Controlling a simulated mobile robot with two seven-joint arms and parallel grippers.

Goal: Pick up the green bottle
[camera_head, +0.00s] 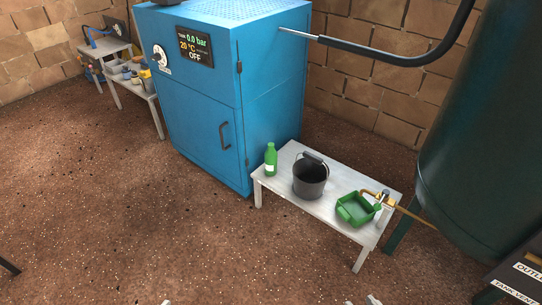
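The green bottle (270,160) stands upright on the left end of a low white bench (315,208). It has a white label and a green cap. What look like the fingertips of my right gripper (361,301) just show at the bottom edge, apart, with nothing seen between them. One pale tip, seemingly of my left gripper (166,302), shows at the bottom edge further left; the rest of it is out of frame. Both are well short of the bench and the bottle.
A black bucket (310,178) stands right of the bottle, then a green tray (355,209) beside a brass valve and pipe (408,213). A blue cabinet (205,125) rises behind the bottle. A large dark green tank (475,130) is at right. The floor in front is open.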

